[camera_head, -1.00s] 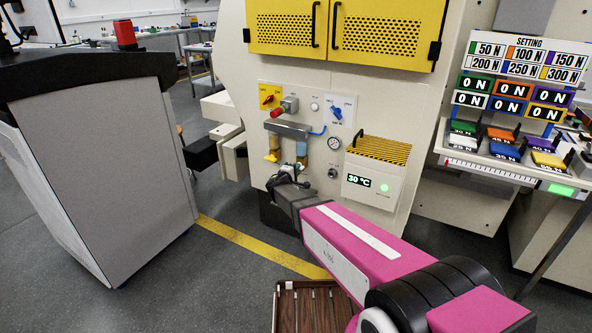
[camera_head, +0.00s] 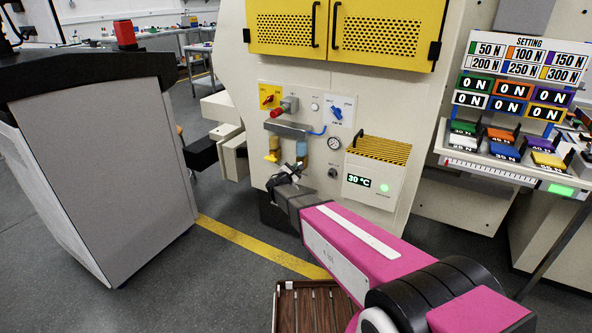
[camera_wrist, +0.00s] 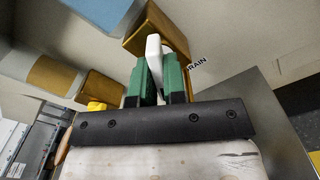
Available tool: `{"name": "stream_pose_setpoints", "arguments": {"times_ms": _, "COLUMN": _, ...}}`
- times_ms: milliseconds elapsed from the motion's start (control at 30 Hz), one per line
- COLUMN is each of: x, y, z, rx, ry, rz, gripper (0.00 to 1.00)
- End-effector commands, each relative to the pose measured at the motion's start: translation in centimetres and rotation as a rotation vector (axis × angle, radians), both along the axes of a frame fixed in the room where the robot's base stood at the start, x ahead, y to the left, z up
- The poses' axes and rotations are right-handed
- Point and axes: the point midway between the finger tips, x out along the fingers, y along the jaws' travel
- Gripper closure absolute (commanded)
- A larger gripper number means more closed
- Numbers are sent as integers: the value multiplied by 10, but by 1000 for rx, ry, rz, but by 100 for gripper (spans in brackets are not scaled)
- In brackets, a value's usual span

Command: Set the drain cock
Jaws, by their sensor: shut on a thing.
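The drain cock shows in the wrist view as a brass body (camera_wrist: 150,30) with a white lever (camera_wrist: 155,58). The end of a label reading "RAIN" is beside it. My gripper (camera_wrist: 160,75) has green fingers, one on each side of the white lever, and is shut on it. In the head view my gripper (camera_head: 293,170) is low on the machine's front, just under the pipe fittings. There it partly hides the drain cock, and the lever's exact angle is hard to tell.
A second brass fitting with a yellow handle (camera_head: 272,156) is close on the left. A grey shelf (camera_head: 288,130) is above, and a box reading 30 °C (camera_head: 370,186) is on the right. A wooden tray (camera_head: 282,312) is below my arm.

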Motion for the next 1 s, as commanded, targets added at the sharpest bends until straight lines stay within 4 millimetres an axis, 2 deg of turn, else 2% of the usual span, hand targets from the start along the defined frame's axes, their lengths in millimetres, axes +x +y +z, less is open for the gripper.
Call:
{"name": "stream_pose_setpoints", "arguments": {"times_ms": 500, "x": -1, "y": 0, "z": -1, "rx": -373, "ry": 218, "rz": 1, "gripper": 100}}
{"name": "stream_pose_setpoints", "arguments": {"times_ms": 1000, "x": -1, "y": 0, "z": -1, "rx": -515, "ry": 300, "rz": 1, "gripper": 100}}
